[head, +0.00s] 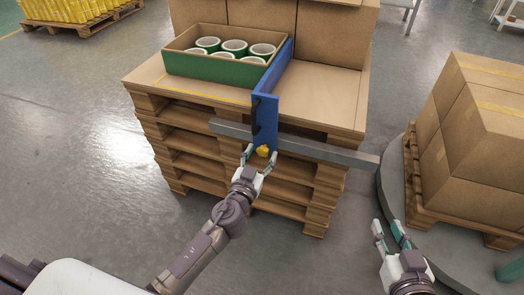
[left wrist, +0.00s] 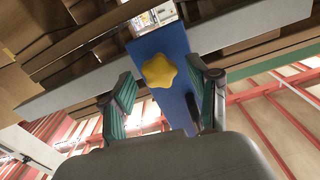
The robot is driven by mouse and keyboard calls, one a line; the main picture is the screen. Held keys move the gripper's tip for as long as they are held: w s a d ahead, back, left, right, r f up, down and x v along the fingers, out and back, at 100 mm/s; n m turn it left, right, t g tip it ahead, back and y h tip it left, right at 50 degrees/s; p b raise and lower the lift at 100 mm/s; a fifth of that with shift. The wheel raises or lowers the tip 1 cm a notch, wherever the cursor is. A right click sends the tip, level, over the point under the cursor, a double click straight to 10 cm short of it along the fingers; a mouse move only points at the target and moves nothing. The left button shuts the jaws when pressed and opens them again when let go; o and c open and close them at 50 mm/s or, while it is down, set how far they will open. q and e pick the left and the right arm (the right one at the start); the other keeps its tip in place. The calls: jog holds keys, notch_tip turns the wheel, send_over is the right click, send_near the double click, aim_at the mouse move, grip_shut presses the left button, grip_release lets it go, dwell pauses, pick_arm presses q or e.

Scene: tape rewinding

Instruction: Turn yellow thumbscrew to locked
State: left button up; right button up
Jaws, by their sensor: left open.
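The yellow star-shaped thumbscrew (head: 263,151) sits at the lower front end of a blue bar (head: 267,110), by a grey horizontal rail (head: 325,152). In the left wrist view the thumbscrew (left wrist: 159,70) shows in front of the blue plate (left wrist: 165,45). My left gripper (head: 259,158) is open, its fingers on either side of the thumbscrew. In the left wrist view the green-padded fingers (left wrist: 162,95) stand apart from it, with gaps on both sides. My right gripper (head: 389,232) is open and empty at the lower right.
Stacked wooden pallets (head: 190,147) carry a box (head: 212,70) of several green-and-white tape rolls (head: 234,47). Cardboard boxes (head: 482,125) stand on a pallet on a grey round platform (head: 452,255) at the right.

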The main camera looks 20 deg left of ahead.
pick_arm(q)
jog(key=shift+w, duration=0.65)
grip_shut()
